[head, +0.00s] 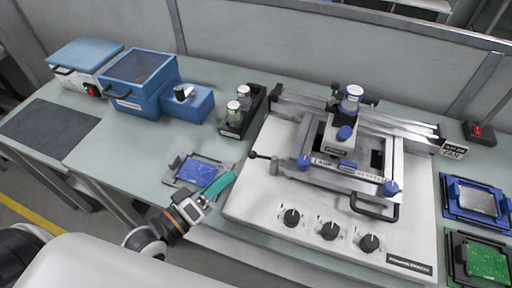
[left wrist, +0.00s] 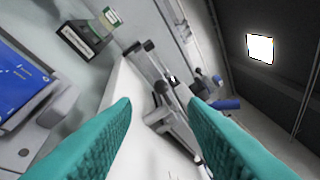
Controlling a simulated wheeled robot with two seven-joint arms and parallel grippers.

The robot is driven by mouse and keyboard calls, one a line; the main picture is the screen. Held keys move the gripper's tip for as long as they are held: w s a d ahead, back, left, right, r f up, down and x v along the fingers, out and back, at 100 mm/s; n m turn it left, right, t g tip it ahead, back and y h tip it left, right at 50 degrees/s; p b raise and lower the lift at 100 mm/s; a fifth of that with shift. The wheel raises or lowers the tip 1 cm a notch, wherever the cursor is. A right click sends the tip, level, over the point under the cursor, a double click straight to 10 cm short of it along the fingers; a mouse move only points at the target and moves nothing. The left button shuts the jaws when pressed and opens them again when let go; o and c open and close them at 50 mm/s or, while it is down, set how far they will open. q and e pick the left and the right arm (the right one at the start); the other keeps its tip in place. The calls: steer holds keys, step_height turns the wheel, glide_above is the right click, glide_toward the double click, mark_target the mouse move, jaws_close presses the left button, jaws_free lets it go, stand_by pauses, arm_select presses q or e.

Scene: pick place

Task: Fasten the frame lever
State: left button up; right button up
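The metal frame (head: 345,178) with blue knobs sits on the white machine (head: 260,205). A short lever with a black ball end (head: 253,155) sticks out from the frame's left side. My left gripper (head: 222,184) has teal fingers and is near the machine's left edge, below and left of the lever, apart from it. In the left wrist view its two fingers (left wrist: 160,101) are spread with nothing between them; the frame (left wrist: 160,118) shows beyond them. My right gripper is not in view.
A blue board in a grey carrier (head: 195,170) lies beside my left gripper. A black rack with bottles (head: 232,130) stands behind it. Black dials (head: 329,230) line the machine's front. Blue bins (head: 140,82) are at the back left; board carriers (head: 478,203) are at right.

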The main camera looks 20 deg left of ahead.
mark_target(252, 154)
arm_select(q)
steer(key=x, duration=0.4)
steer(key=shift+w+d+r+p, duration=0.1)
steer(key=shift+w+r+p, duration=0.1)
steer(key=shift+p, duration=0.15)
steer(key=x, duration=0.5)
steer(key=shift+f+p, duration=0.1)
steer(key=shift+p, duration=0.2)
steer(key=shift+w+d, duration=0.2)
steer(key=shift+w, duration=0.3)
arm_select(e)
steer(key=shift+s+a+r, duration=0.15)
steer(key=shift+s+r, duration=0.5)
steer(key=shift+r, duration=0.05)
arm_select(q)
jaws_close()
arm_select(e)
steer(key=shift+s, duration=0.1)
